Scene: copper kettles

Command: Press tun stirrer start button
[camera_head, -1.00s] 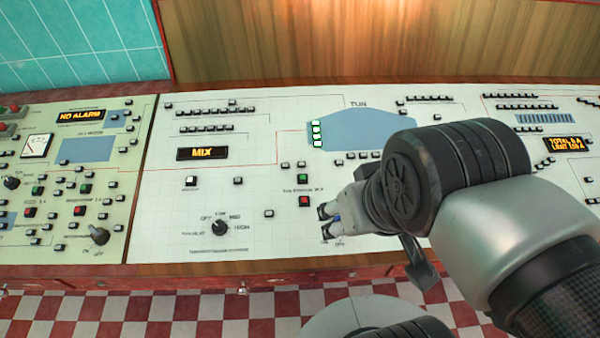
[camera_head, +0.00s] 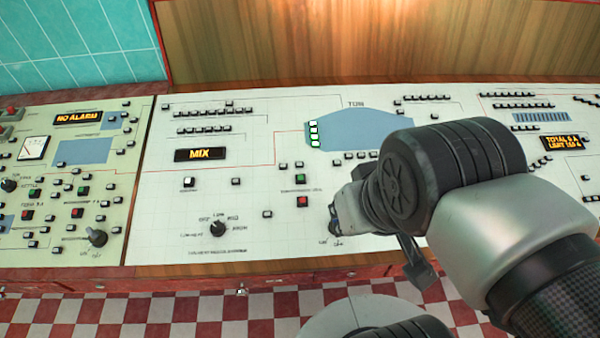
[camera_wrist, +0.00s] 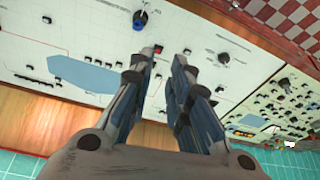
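On the white panel, a green button (camera_head: 300,179) sits above a small label, too blurred to read now, with a red button (camera_head: 302,201) just below it. The upright label "TUN" stands higher on the panel. My gripper (camera_head: 335,218) is to the right of these two buttons, close over the panel. In the wrist view, the two fingers of my gripper (camera_wrist: 166,56) stand a narrow gap apart, with nothing held. The red button (camera_wrist: 158,48) shows near the fingertips. I cannot make out the green button there; the fingers may hide it.
A black knob (camera_head: 218,229) and a lit MIX display (camera_head: 200,154) lie to the left. Several small white-topped buttons surround the area. A blue tun shape (camera_head: 355,132) with green lights is behind. The wooden front edge (camera_head: 240,266) borders the panel. My arm hides the panel's right part.

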